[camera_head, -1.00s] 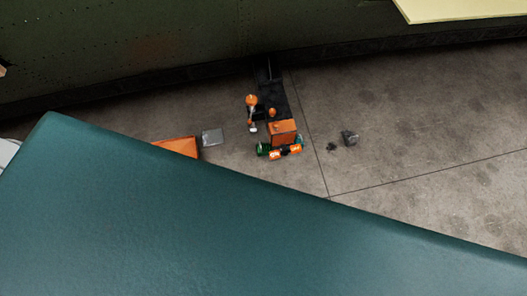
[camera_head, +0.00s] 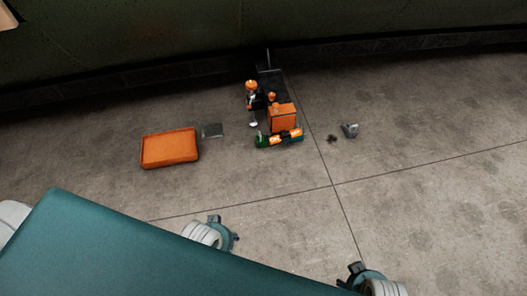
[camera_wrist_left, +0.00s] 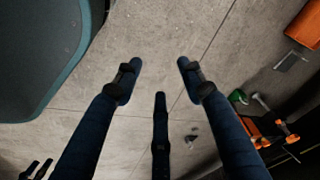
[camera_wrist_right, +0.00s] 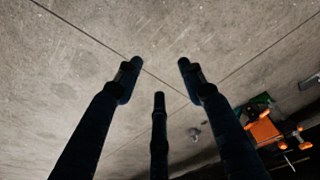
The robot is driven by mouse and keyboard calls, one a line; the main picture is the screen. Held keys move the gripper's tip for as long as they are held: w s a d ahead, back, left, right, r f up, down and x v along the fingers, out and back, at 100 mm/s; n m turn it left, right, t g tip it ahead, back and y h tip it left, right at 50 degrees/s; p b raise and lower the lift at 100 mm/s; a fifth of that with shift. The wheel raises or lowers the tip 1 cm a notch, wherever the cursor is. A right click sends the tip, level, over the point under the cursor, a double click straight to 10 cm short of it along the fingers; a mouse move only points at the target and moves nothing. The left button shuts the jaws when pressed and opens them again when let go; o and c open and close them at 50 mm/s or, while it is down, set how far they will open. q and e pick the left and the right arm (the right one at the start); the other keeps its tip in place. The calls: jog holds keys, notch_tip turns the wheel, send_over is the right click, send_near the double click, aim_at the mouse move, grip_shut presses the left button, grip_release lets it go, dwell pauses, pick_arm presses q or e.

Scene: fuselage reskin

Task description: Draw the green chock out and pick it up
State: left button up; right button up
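The green chock (camera_head: 262,141) lies on the floor along the near side of an orange box-shaped unit (camera_head: 283,118). Green also shows at the right of the left wrist view (camera_wrist_left: 238,97) and of the right wrist view (camera_wrist_right: 262,99). My left gripper (camera_wrist_left: 160,76) has its fingers spread, with only floor between them. My right gripper (camera_wrist_right: 160,76) is also spread and empty. The chock lies off to the right of the fingers in both wrist views, apart from them. I cannot make out either gripper's fingers in the head view.
An orange tray (camera_head: 170,148) and a flat grey plate (camera_head: 212,130) lie left of the unit. A small grey object (camera_head: 349,130) and a dark bit (camera_head: 332,139) lie to its right. A large teal surface (camera_head: 130,250) fills the lower left. Floor between is clear.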

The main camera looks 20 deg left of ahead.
pick_arm(q)
jog(key=shift+w, duration=0.15)
pick_arm(e)
jog(key=shift+w, duration=0.15)
jog(key=shift+r+p, duration=0.15)
jog(key=shift+p, duration=0.2)
jog(key=shift+c, duration=1.3)
pick_arm(q)
jog(key=s+a+r+g+p, duration=0.1)
jog(key=s+r+p, duration=0.4)
jog(key=s+p, duration=0.5)
jog(key=s+a+r+p, duration=0.2)
jog(key=s+r+p, duration=0.3)
jog(key=p, duration=1.9)
jog(key=s, duration=0.5)
jog(key=shift+a+r+g, duration=0.2)
jog(key=shift+r+g, duration=0.05)
jog(key=shift+g, duration=0.15)
pick_arm(e)
jog(key=s+d+r+g, duration=0.1)
jog(key=s+r, duration=0.4)
jog(key=s, duration=0.5)
jog(key=s+d+r, duration=0.2)
jog(key=s+r, duration=0.3)
jog(key=s, duration=0.5)
jog(key=shift+d+g, duration=0.15)
jog(key=shift+g, duration=0.25)
jog(key=shift+r, duration=0.1)
